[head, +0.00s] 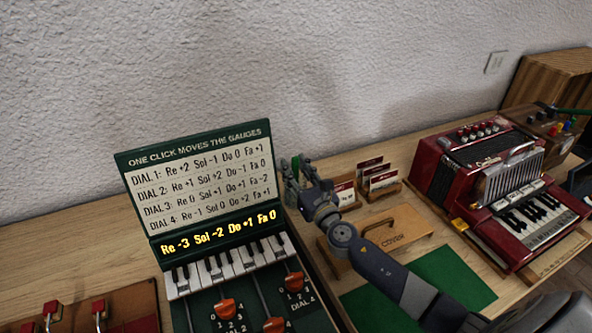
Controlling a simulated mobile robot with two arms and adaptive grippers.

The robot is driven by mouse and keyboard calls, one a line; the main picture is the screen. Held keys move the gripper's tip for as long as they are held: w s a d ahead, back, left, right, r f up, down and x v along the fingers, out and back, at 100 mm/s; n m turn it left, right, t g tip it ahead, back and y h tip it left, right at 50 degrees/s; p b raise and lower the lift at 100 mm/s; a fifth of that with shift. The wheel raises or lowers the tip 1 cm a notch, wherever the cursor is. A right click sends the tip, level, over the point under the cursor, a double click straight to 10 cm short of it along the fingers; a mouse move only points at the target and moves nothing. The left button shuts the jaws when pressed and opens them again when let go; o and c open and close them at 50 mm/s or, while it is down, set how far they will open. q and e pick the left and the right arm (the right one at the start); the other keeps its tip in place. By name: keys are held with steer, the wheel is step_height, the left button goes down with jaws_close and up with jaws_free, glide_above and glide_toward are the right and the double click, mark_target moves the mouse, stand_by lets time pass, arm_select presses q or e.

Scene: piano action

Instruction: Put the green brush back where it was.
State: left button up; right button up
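My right gripper (299,178) is beside the right edge of the green sign board, with its arm coming in from the lower right. A small green piece (295,167) shows at its fingers. It may be part of the green brush, but I cannot tell, nor whether the fingers are closed on it. A thin green rod with a dark end (574,111) lies over the wooden box (553,128) at the far right. I cannot tell whether this is a brush. My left gripper is not in view.
The green sign board (196,182) stands behind a small keyboard (226,264) with orange dials. A wooden cover (398,236), card holders (382,182), a green mat (452,275) and a red accordion (497,180) are to the right. Red-handled switches (52,312) sit lower left.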

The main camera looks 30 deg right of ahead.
steer(key=shift+r, duration=0.2)
steer(key=shift+s+f, duration=0.2)
steer(key=shift+s, duration=0.05)
steer(key=s, duration=0.7)
steer(key=shift+f+b, duration=0.25)
steer(key=shift+b, duration=0.1)
steer(key=shift+a+r, duration=0.1)
